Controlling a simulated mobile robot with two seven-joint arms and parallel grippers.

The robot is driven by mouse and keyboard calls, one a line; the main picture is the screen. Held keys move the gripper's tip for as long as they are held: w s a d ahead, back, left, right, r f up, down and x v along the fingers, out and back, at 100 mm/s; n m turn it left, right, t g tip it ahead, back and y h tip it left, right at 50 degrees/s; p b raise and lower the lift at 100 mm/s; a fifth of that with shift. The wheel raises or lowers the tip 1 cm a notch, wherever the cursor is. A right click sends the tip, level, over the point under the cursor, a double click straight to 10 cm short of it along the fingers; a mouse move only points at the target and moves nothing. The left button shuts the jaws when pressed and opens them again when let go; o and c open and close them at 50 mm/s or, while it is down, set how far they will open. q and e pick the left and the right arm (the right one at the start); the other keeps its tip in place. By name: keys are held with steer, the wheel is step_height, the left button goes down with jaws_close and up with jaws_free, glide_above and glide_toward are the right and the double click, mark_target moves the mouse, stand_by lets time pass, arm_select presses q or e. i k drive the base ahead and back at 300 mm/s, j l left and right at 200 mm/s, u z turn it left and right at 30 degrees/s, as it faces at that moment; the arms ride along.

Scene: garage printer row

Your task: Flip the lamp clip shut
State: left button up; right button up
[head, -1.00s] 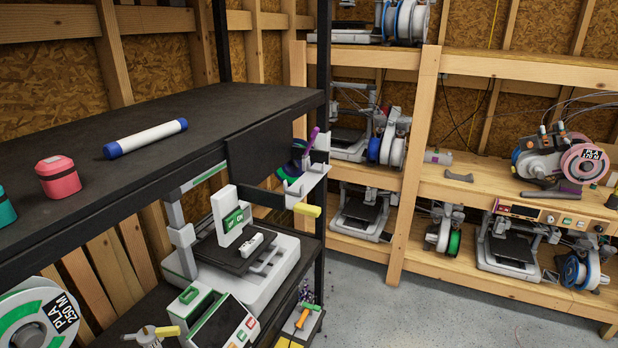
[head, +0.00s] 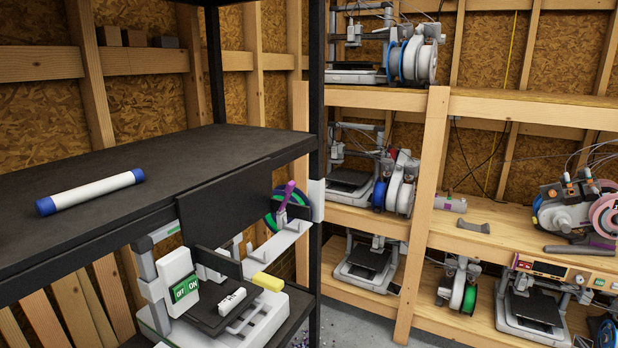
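I cannot tell for certain which part is the lamp clip. A purple lever (head: 287,194) stands up by a green and black spool (head: 276,212) near the black rack's right post. A white box with a green OFF/ON label (head: 184,288) is left of that lever. Neither of my grippers shows in the view.
The black shelf (head: 150,165) at left holds a white tube with blue ends (head: 90,192). The rack's black post (head: 316,100) stands between it and the wooden printer shelves (head: 540,105). Little floor shows at the bottom.

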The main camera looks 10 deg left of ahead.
mark_target(288, 189)
steer(key=i+l, duration=0.5)
steer(key=l, duration=0.15)
steer(key=i+l, duration=0.55)
steer(key=i+l+u, duration=0.1)
steer(key=i+l, duration=0.4)
steer(key=l, duration=0.2)
